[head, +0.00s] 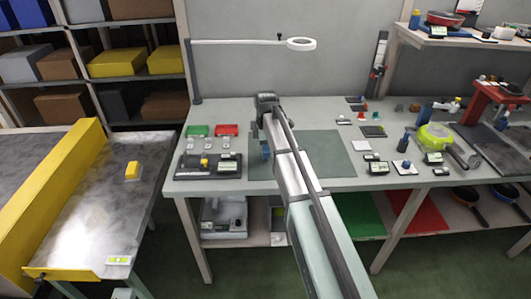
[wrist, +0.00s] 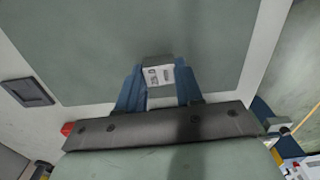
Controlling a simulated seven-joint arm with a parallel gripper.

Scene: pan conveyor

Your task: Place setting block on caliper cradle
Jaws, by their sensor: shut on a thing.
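My gripper (head: 265,151) is over the left part of the green mat on the bench in the head view. In the wrist view its blue fingers (wrist: 160,88) are shut on a small grey block with a pale printed face (wrist: 158,75), which I take for the setting block. The block is held over the green mat (wrist: 190,30); its height above it is hard to judge. A dark fixture with a label (head: 208,166) stands on the bench left of my gripper; it may be the caliper cradle, but its details are too small to be sure.
Green (head: 197,130) and red (head: 227,129) bins stand behind the dark fixture, with small tagged items in front of them. A magnifier lamp (head: 300,44) reaches over the back. Small parts and tools crowd the bench to the right. The mat (head: 325,155) is otherwise clear.

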